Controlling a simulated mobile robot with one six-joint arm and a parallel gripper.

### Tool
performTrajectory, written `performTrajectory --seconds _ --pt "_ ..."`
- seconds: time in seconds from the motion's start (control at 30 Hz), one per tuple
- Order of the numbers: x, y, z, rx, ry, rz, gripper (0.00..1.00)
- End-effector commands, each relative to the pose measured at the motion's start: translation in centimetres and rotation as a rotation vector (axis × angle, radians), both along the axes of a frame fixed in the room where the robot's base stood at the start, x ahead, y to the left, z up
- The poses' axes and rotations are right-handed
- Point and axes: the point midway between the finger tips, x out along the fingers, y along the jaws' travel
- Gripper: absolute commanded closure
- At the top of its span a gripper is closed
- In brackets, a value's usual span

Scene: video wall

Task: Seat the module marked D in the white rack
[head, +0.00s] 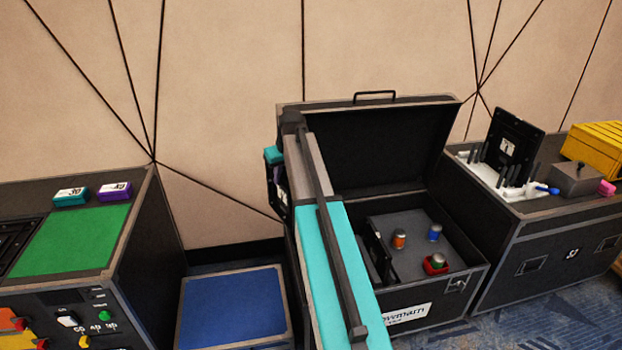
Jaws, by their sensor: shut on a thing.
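The white rack (497,180) stands on the black case at the right, with several dark upright posts. One black module (512,147) with a white label stands upright in it; its mark is too small to read. My gripper (272,178) is left of the open case's lid, largely hidden behind my teal and grey arm. It is shut on a dark panel-like module (281,198) with a small pale label, whose letter I cannot read. The held module is in the air, well left of the rack.
The open case (470,272) between my gripper and the rack holds several coloured cylinders; its raised lid (375,150) is an obstacle. A grey box (575,179) and yellow crate (597,145) crowd the rack's right. A green mat (70,240) lies on the left case.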

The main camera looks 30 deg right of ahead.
Motion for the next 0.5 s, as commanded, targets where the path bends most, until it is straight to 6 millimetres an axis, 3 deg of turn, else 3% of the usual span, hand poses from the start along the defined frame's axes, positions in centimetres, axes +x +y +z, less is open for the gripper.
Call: performTrajectory --seconds 0.03,0.27,0.5 --pt "0.2 2.2 0.4 -0.002 -0.003 0.023 1.00" --pt "0.3 10.5 1.9 -0.002 -0.002 0.097 1.00" --pt "-1.4 18.9 3.2 -0.001 -0.002 0.154 1.00"
